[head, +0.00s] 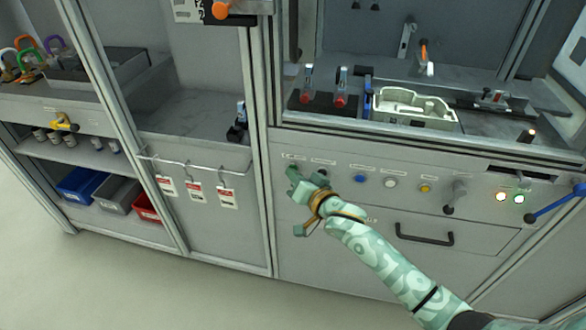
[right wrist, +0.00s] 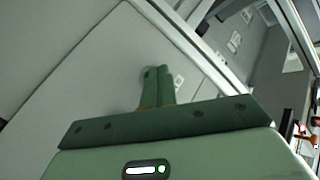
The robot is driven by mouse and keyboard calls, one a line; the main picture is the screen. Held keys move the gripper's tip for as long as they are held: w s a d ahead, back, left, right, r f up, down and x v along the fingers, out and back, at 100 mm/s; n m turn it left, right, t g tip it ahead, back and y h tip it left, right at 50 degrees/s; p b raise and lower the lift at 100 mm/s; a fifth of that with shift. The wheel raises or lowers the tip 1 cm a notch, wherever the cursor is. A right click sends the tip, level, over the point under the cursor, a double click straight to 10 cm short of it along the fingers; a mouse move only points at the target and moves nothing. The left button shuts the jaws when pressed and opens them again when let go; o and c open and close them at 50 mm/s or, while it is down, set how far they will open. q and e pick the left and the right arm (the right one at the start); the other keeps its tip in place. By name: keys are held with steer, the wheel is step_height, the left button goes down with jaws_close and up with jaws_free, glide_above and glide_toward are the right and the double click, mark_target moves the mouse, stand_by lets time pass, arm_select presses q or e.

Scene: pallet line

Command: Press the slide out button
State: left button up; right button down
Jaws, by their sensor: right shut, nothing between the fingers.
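My right gripper (head: 293,172) is at the left end of the grey control panel (head: 340,205), its fingers shut and empty. In the right wrist view the green fingers (right wrist: 158,86) are together and point at the grey panel; I cannot tell if they touch it. A blue button (head: 361,181), a white button (head: 390,183) and a yellow button (head: 425,188) sit in a row to the right of the gripper. The labels are too small to read, so I cannot tell which is the slide out button. The gripper hides part of the panel's left end. My left gripper is out of view.
A drawer handle (head: 424,235) is below. Red-and-white tags (head: 197,189) hang at left. A fixture (head: 415,107) stands above the panel.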

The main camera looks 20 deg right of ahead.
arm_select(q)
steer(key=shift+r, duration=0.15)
arm_select(e)
steer(key=shift+r, duration=0.1)
stand_by(0.3)
arm_select(q)
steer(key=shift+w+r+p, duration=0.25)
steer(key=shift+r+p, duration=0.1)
steer(key=shift+p, duration=0.25)
arm_select(e)
steer(key=shift+s+a, duration=0.4)
steer(key=shift+s, duration=0.25)
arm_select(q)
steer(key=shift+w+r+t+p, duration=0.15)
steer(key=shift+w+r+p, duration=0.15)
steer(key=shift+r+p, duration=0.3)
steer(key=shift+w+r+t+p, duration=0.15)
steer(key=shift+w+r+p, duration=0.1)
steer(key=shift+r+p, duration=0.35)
arm_select(e)
steer(key=s+a, duration=0.1)
steer(key=s, duration=0.1)
steer(key=s+a, duration=0.1)
steer(key=s, duration=0.1)
steer(key=shift+a, duration=0.4)
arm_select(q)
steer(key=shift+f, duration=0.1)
